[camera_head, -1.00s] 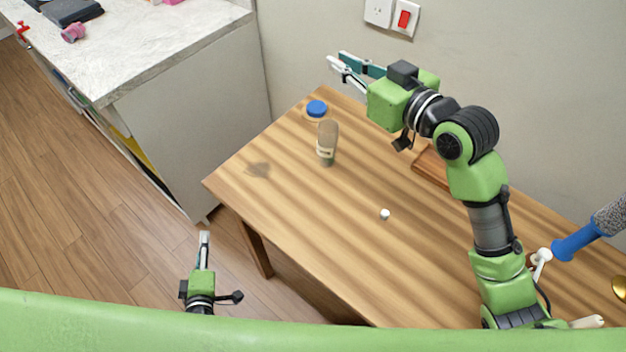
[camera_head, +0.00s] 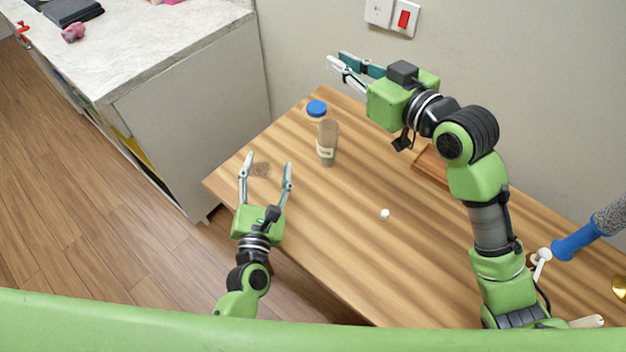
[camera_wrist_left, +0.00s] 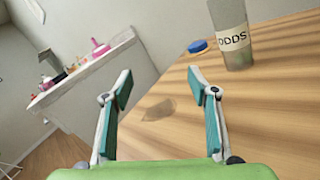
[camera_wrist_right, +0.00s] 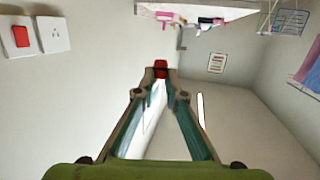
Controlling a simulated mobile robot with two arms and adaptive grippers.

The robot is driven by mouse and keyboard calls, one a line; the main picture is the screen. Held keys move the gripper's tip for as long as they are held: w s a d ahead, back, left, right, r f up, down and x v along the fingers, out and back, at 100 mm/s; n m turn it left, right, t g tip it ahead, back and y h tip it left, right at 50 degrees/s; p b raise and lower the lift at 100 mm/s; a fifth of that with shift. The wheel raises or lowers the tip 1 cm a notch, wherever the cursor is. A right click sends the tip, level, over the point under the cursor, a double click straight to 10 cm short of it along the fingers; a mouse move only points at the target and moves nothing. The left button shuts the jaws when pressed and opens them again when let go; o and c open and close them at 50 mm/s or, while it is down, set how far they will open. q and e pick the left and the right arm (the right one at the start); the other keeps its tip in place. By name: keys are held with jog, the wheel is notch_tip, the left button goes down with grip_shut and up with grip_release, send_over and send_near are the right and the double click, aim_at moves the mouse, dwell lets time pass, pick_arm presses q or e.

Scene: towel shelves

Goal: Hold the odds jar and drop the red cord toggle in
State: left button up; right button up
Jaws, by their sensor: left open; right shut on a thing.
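The odds jar (camera_head: 326,152) stands upright on the wooden table, clear-sided with a pale label. The left wrist view shows the jar (camera_wrist_left: 236,52) at upper right, its label reading ODDS and its top cut off. A blue lid (camera_wrist_left: 198,46) lies on the table by it; the lid (camera_head: 317,108) shows just behind the jar in the head view. My left gripper (camera_head: 268,161) is open and empty, left of the jar and apart from it. My right gripper (camera_head: 337,58) is raised beyond the jar, shut on the red cord toggle (camera_wrist_right: 161,69), seen at its fingertips.
A small white object (camera_head: 384,214) lies mid-table. A wooden tray (camera_head: 431,166) is partly behind my right arm. A blue-handled thing (camera_head: 576,243) is at the right. A counter (camera_head: 165,50) stands beyond the table's left end. A dark patch (camera_head: 260,170) marks the tabletop.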

aim_at(325, 152)
pick_arm(q)
jog(key=d+h, duration=0.1)
jog(key=d, duration=0.2)
jog(key=s+d+n+h, duration=0.1)
jog(key=d, duration=0.2)
jog(key=d+f+g+h, duration=0.1)
jog(key=d+h, duration=0.1)
jog(key=d, duration=0.2)
jog(key=shift+s+f+n, duration=0.1)
jog(key=shift+s+n, duration=0.25)
jog(key=shift+n, duration=0.05)
jog(key=shift+w+d, duration=0.1)
jog(key=shift+d, duration=0.15)
jog(key=x, duration=1.1)
jog(key=shift+w+d+f, duration=0.1)
jog(key=shift+w+f, duration=0.05)
jog(key=shift+w, duration=0.15)
jog(key=c, duration=1.2)
jog(key=shift+c, duration=0.2)
pick_arm(e)
notch_tip(325, 152, down, 11)
jog(key=shift+w+d+r, duration=0.15)
jog(key=shift+w+d, duration=0.25)
jog(key=shift+w, duration=0.05)
